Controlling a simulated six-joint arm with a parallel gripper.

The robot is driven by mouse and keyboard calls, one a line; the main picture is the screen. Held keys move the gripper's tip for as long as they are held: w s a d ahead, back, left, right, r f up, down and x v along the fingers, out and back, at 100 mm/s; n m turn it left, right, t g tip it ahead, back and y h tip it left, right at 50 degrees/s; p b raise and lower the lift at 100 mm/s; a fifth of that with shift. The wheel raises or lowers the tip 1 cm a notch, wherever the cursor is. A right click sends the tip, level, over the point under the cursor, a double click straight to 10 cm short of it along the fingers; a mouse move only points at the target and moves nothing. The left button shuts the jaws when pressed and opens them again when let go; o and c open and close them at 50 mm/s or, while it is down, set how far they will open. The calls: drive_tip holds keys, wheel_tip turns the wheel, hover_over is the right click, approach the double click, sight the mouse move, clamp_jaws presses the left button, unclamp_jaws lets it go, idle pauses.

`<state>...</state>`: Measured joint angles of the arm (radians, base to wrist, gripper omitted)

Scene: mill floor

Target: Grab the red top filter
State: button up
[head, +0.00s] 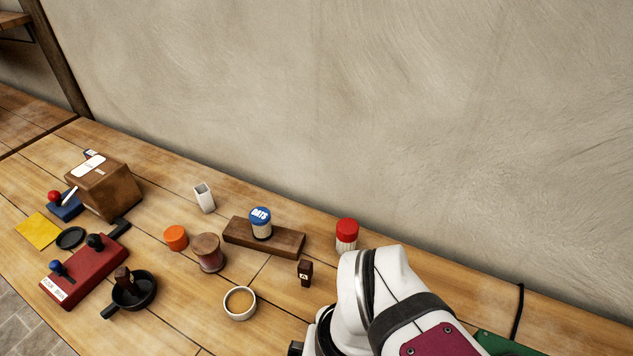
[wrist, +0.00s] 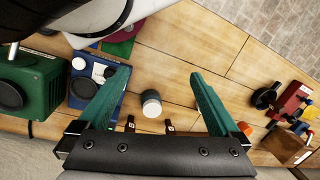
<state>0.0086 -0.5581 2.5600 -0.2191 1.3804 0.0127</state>
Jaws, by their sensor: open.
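The red top filter (head: 347,236) is a short white cylinder with a red cap. It stands upright on the wooden bench near the wall in the head view, just behind my white arm. I cannot make it out in the wrist view, where my gripper body covers the near part of the bench. My gripper (wrist: 158,78) shows two green fingers spread wide apart, with nothing between their tips but bench. A white-topped jar (wrist: 151,103) stands on the bench between the fingers in the picture, apart from both. In the head view my fingers are hidden.
A wooden block (head: 285,239) bears a blue-topped jar (head: 261,224) left of the filter. A small dark stamp (head: 305,272) and a bowl (head: 240,304) stand in front. A blue box (wrist: 93,82) and green machine (wrist: 22,85) are left in the wrist view. The wall is behind.

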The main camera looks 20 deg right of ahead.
sight(346, 238)
drive_tip(key=w+d+f+n+g+h, duration=0.1)
drive_tip(key=w+d+n+h, duration=0.4)
drive_tip(key=w, duration=0.5)
drive_tip(key=w+d+f+n+g+h, duration=0.2)
drive_tip(key=w+d+n+h, duration=0.2)
drive_tip(key=w+d+n, duration=0.5)
drive_tip(key=w+f+n+t+h, duration=0.3)
drive_tip(key=w+f+n+h, duration=0.45)
drive_tip(key=w, duration=0.85)
drive_tip(key=f, duration=0.3)
drive_tip(key=f+n, duration=0.1)
drive_tip(key=f, duration=0.2)
drive_tip(key=f+n+y, duration=0.1)
drive_tip(key=f, duration=0.2)
drive_tip(key=shift+d+f+n+t, duration=0.15)
drive_tip(key=shift+d+n+t, duration=0.15)
drive_tip(key=shift+d, duration=0.1)
drive_tip(key=x, duration=0.3)
drive_tip(key=c, duration=1.5)
drive_tip(key=shift+r, duration=0.25)
drive_tip(key=shift+c, duration=0.2)
